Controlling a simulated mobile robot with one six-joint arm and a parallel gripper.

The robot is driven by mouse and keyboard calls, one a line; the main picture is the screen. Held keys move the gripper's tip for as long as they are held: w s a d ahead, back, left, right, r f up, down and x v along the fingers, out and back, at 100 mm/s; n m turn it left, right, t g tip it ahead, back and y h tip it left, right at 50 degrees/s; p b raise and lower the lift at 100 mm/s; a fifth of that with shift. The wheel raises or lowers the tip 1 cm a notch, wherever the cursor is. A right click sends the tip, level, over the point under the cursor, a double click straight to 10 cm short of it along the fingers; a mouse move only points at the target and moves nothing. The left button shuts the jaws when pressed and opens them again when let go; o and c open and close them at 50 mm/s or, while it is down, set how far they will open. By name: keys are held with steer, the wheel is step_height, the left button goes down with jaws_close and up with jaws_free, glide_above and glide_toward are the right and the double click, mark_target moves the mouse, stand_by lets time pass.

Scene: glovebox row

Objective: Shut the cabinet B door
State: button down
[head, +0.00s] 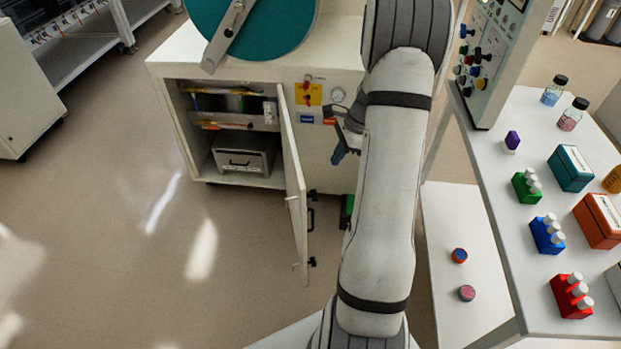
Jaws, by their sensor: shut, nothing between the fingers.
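A white cabinet (261,75) stands at the upper middle of the head view. Its door (295,195) is hinged on the right of the opening and stands open, swung out toward me. The door has dark handle and latch parts on its right side. Shelves with papers and a grey drawer box (243,160) show inside. No letter B is readable. My gripper (338,155) is shut and empty, to the right of the door near the cabinet front. It looks apart from the door. My arm hides part of the cabinet's right side.
A teal round lid (262,25) is on top of the cabinet. A white table (500,150) at right holds a control panel (492,50), bottles, boxes and coloured vial racks. A lower white surface (455,225) bears two small round items. The floor left of the door is clear.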

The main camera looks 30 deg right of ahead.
glide_toward(311, 191)
step_height(311, 191, down, 5)
steer(key=shift+w+a+f, duration=0.1)
steer(key=shift+w+a, duration=0.1)
steer(key=shift+a, duration=0.4)
steer(key=shift+w+a, duration=0.15)
steer(key=shift+a, duration=0.45)
steer(key=shift+w+a, duration=0.15)
steer(key=shift+a, duration=0.45)
